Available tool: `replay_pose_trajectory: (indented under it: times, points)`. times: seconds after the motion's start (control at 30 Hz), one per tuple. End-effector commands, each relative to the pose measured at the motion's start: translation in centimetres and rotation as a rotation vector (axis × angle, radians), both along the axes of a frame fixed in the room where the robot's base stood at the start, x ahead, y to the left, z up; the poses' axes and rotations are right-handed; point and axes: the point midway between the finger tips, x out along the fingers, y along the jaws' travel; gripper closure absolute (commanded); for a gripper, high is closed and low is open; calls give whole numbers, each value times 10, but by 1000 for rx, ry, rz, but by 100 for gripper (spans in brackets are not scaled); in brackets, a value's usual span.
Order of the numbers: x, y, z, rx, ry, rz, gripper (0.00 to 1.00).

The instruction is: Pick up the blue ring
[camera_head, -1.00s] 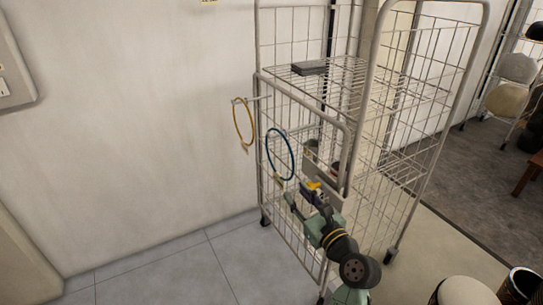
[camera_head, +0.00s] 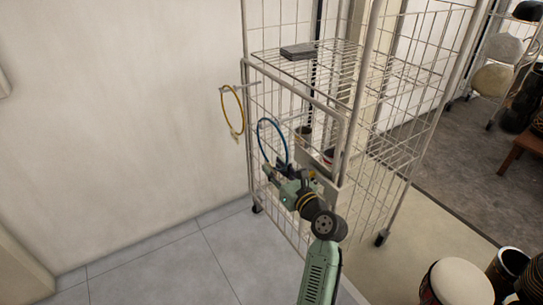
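The blue ring (camera_head: 261,131) hangs on the near side of the wire cage cart, a little right of a yellow ring (camera_head: 232,110). My gripper (camera_head: 268,172) is at the lower part of the blue ring, in front of the cart's mesh. Its fingers are small and partly hidden by the wrist, so I cannot tell whether they are open, shut or touching the ring. The ring's lower end is hidden behind or beside the gripper.
The wire cage cart (camera_head: 362,127) stands on wheels by the white wall. A dark flat item (camera_head: 298,50) lies on its shelf, and a grey bin (camera_head: 318,170) is on its side panel. Drums (camera_head: 458,283) stand at the lower right. Tiled floor at left is clear.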

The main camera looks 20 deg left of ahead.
Motion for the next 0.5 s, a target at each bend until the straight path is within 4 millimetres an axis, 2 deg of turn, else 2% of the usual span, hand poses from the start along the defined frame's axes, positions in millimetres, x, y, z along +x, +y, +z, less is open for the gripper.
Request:
replay_pose_trajectory:
  times: [0.13,0.37,0.5]
  points:
    - [9,12,1,0,0,1,70]
    - [11,14,0,1,-1,-1,70]
    - [11,14,0,1,-1,0,77]
